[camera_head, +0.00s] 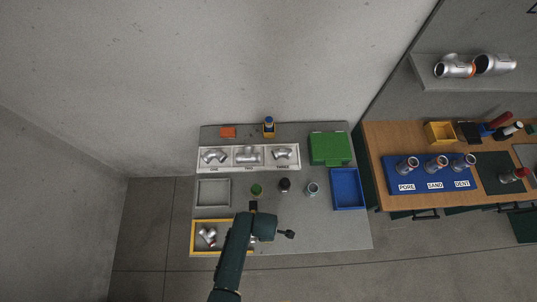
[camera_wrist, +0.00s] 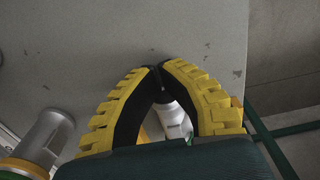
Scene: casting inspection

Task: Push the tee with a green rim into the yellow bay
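My gripper (camera_wrist: 160,70) has its yellow-padded fingers bowed outward with the tips together, and it looks shut. A metal piece (camera_wrist: 173,120) shows through the gap between the fingers; it does not look gripped. Another metal fitting (camera_wrist: 45,138) lies at the left of the wrist view. In the head view the yellow bay (camera_head: 192,240) is at the table's front left, with a metal fitting (camera_head: 207,236) inside. My arm covers the bay's right end, where a bit of metal (camera_head: 253,239) shows.
Behind the arm stand a green round item (camera_head: 256,189), a black one (camera_head: 285,184) and a silver one (camera_head: 312,188). A grey tray (camera_head: 199,193), blue tray (camera_head: 348,205) and green box (camera_head: 330,147) flank them. The table's front right is clear.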

